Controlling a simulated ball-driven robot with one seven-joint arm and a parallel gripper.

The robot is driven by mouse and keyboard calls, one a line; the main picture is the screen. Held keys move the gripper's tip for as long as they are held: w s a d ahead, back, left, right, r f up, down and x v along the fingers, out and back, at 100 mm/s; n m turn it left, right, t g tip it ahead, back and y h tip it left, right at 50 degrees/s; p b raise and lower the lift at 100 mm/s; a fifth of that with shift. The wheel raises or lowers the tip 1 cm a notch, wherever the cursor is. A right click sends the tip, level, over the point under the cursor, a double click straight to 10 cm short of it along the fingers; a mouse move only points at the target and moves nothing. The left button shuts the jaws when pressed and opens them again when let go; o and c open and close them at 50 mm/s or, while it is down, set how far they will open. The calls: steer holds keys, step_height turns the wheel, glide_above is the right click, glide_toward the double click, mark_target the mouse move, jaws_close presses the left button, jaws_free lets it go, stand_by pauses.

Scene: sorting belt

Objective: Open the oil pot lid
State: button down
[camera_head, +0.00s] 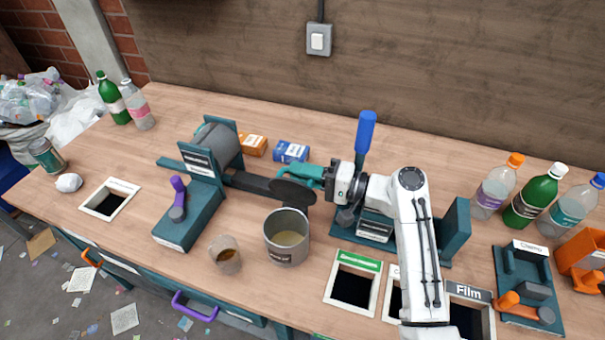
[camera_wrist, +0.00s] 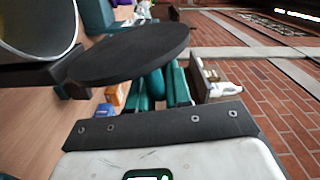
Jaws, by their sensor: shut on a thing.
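The oil pot (camera_head: 286,250) is a grey metal pot with a dark label, standing near the front of the bench. Its mouth is uncovered and yellowish oil shows inside. The pot also fills the upper left corner of the wrist view (camera_wrist: 38,28). The lid (camera_head: 294,192) is a dark round disc, tilted above the pot's back rim. It is large in the wrist view (camera_wrist: 130,54). My gripper (camera_head: 304,173) has teal fingers and is shut at the lid's back side. The exact hold is hidden behind the disc in the wrist view.
A cup of brown liquid (camera_head: 225,255) stands left of the pot. A teal stand with a purple lever (camera_head: 190,215) is farther left. Orange (camera_head: 253,145) and blue (camera_head: 291,151) boxes lie behind. A green-labelled bin opening (camera_head: 352,285) is at the front right.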

steer(key=shift+r, duration=0.15)
steer(key=c, duration=1.1)
jaws_free()
steer(key=shift+r, duration=0.45)
steer(key=o, duration=0.5)
steer(key=r, duration=0.1)
steer(key=s+r, duration=0.1)
steer(key=r, duration=0.1)
steer(key=s+r+b, duration=0.1)
steer(key=r, duration=0.1)
steer(key=shift+d+r, duration=0.15)
steer(key=shift+r, duration=0.05)
steer(key=shift+c, duration=0.2)
steer(key=shift+s+d+r, duration=0.2)
steer(key=shift+s+r, duration=0.4)
steer(key=shift+s+d+r, duration=0.15)
steer(key=shift+s+r, duration=0.4)
steer(key=c, duration=0.5)
steer(key=s+r, duration=0.1)
steer(key=s, duration=0.2)
steer(key=s+d+r+b, duration=0.1)
steer(key=s, duration=0.2)
steer(key=s+r, duration=0.2)
steer(key=s, duration=0.1)
steer(key=shift+s+d+r, duration=0.1)
steer(key=shift+s+d, duration=0.1)
steer(key=shift+d, duration=0.15)
